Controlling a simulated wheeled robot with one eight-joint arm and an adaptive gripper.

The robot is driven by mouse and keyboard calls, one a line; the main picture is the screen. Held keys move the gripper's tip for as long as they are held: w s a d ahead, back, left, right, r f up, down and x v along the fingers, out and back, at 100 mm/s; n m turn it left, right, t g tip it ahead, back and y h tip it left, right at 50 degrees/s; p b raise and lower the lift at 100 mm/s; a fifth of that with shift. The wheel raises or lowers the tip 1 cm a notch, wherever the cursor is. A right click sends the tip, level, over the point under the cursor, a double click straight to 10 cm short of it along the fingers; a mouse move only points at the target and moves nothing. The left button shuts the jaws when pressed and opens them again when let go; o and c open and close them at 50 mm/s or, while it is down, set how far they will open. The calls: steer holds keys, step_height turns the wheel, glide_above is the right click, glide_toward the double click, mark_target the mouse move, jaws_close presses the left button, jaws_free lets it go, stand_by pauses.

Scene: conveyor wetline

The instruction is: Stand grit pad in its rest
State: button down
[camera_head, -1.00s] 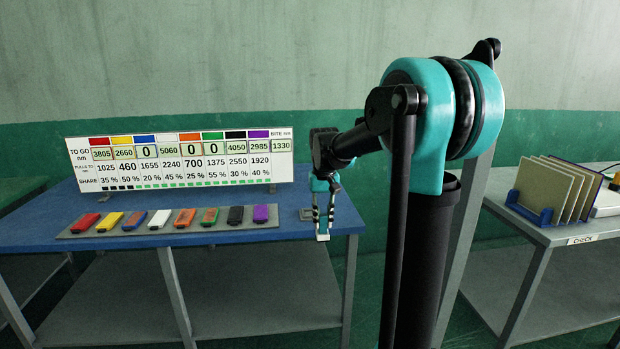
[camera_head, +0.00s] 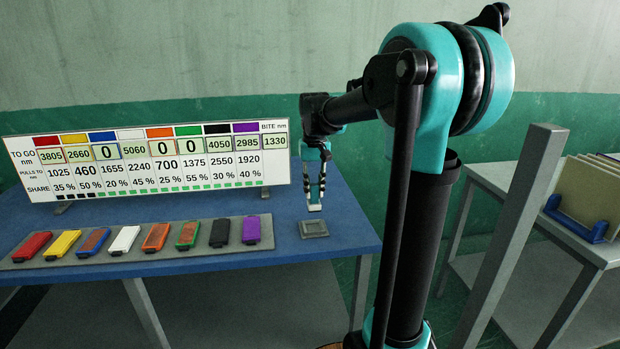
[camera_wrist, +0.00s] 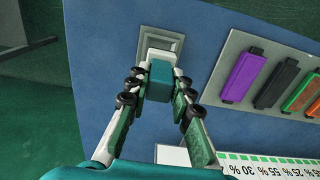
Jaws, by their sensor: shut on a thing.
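The grit pad, a small block with a teal body and a whitish end (camera_wrist: 161,78), is between the fingers of my gripper (camera_wrist: 158,95), which is shut on it. In the head view my gripper (camera_head: 314,188) points down, and the pad's pale lower end (camera_head: 315,207) shows below the fingertips. The rest, a small grey square frame (camera_head: 313,229), lies on the blue table near its right end. The pad appears just above the rest and apart from it in the head view. In the wrist view the pad partly covers the rest (camera_wrist: 143,42).
Several coloured blocks lie on a grey strip (camera_head: 22,263) left of the rest. A white number board (camera_head: 150,165) stands behind them. The blue table (camera_head: 345,215) is clear around the rest. A grey post (camera_head: 510,240) and a second table with a blue rack (camera_head: 578,225) are at right.

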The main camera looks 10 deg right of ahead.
mark_target(314, 204)
steer(key=shift+w+f, duration=0.15)
steer(key=shift+w, duration=0.35)
steer(key=shift+f, duration=3.05)
steer(key=shift+f, duration=0.75)
steer(key=c, duration=1.3)
jaws_free()
steer(key=shift+o, duration=0.2)
step_height(314, 204, up, 12)
steer(key=s+f, duration=0.3)
steer(key=s+d+f+t, duration=0.1)
steer(key=s+f, duration=0.2)
steer(key=f, duration=0.1)
steer(key=s+d+f+t, duration=0.1)
steer(key=s+f, duration=0.2)
steer(key=shift+d+f, duration=0.15)
steer(key=shift+f, duration=0.2)
steer(key=s+d+f+t, duration=0.1)
steer(key=s+f+t, duration=0.1)
steer(key=s+f, duration=0.9)
steer(key=shift+s+d+f, duration=0.3)
steer(key=shift+s+d, duration=0.05)
steer(key=shift+s, duration=0.6)
